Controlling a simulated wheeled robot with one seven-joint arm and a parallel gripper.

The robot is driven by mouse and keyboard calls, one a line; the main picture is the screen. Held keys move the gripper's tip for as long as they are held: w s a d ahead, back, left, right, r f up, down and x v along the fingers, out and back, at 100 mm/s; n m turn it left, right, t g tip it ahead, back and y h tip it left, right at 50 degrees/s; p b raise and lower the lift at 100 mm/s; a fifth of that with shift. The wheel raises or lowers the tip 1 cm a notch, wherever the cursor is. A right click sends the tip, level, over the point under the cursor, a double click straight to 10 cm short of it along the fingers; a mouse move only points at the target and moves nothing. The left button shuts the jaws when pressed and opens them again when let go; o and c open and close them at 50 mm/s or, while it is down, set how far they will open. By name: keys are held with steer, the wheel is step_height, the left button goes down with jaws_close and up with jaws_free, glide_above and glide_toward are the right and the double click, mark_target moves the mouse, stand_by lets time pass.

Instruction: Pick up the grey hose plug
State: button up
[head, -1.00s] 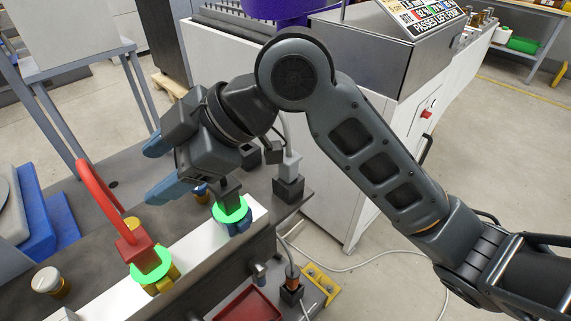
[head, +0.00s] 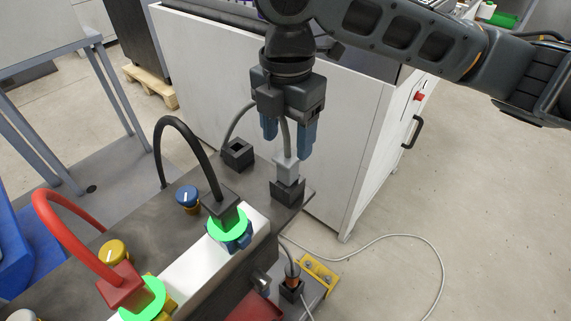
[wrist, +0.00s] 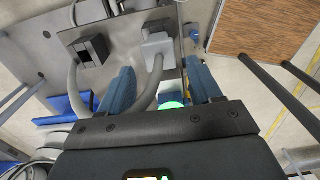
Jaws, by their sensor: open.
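The grey hose plug (head: 287,168) stands upright in a black socket (head: 287,193) at the far right end of the dark bench. Its grey hose rises from its top and bends back to the left. My gripper (head: 287,146) is open and points down right above the plug, with one blue finger on each side of the hose. In the wrist view, the grey plug (wrist: 158,50) shows just beyond the open fingertips (wrist: 159,68), roughly between them. The hose runs back between the fingers. I cannot tell whether either finger touches the plug.
An empty-looking black socket (head: 238,153) sits left of the plug. A black-hose plug (head: 220,205) and a red-hose plug (head: 121,286), with glowing green rings, stand along the white block (head: 185,270). A white cabinet (head: 270,100) stands behind the bench.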

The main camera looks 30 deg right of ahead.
mark_target(287, 156)
step_height(287, 156, down, 6)
steer(key=shift+d+r, duration=0.15)
steer(key=shift+c, duration=0.3)
steer(key=c, duration=0.8)
steer(key=shift+r, duration=0.1)
steer(key=shift+c, duration=0.2)
